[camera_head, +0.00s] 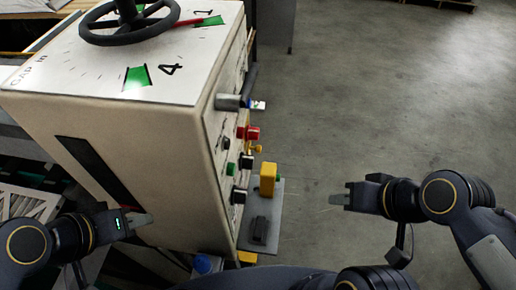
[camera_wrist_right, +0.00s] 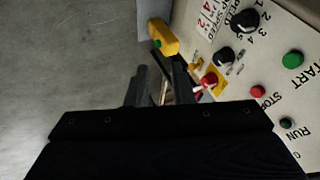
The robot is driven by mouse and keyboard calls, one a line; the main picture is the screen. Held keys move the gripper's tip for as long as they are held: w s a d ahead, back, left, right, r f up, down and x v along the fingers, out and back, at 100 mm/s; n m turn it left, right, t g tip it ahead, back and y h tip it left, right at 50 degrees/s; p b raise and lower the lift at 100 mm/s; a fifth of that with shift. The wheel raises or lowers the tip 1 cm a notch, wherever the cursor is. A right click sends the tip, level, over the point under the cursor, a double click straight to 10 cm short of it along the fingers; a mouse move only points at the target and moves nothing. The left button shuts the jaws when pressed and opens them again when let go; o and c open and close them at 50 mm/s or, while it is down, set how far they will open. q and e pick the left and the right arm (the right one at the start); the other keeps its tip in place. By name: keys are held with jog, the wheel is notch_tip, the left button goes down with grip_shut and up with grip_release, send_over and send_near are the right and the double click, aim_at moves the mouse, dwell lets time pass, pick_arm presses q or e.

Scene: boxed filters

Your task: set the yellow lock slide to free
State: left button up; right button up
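A yellow block (camera_head: 268,178) stands on a grey plate low on the cabinet's right side. It also shows in the right wrist view (camera_wrist_right: 163,38), with a green spot on its face. I cannot tell for sure whether this block is the lock slide, or read its setting. My right gripper (camera_head: 340,196) is to the right of the block, apart from it. In the right wrist view its two fingers (camera_wrist_right: 160,88) stand apart with nothing between them. My left gripper (camera_head: 140,220) is in front of the cabinet's left face, and its finger gap is not clear.
The cabinet (camera_head: 130,130) carries a black handwheel (camera_head: 128,22) on top. Its panel holds a red button (camera_head: 250,133), black knobs (camera_wrist_right: 244,22) and a green START button (camera_wrist_right: 293,58). A dark part (camera_head: 260,229) sits on the plate. The floor (camera_head: 400,100) to the right is clear.

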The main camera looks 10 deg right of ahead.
jog(key=o, duration=0.4)
jog(key=w+a+f+m+g+y, duration=0.1)
jog(key=w+a+m+g+y+b, duration=0.1)
jog(key=w, duration=0.1)
jog(key=shift+a+f+m, duration=0.2)
jog(key=shift+f+m, duration=0.2)
jog(key=m+t+y+b, duration=0.1)
jog(key=m+y+b, duration=0.4)
jog(key=m+y, duration=0.85)
send_near(254, 149)
jog(key=a+m, duration=0.1)
jog(key=a, duration=0.1)
jog(key=w+a+r+h+p, duration=0.1)
jog(key=a, duration=0.1)
jog(key=a+m+h, duration=0.1)
jog(key=a, duration=0.1)
jog(key=shift+w+a+r+m, duration=0.3)
jog(key=shift+w+a+m, duration=0.05)
jog(key=shift+w, duration=0.05)
grip_shut()
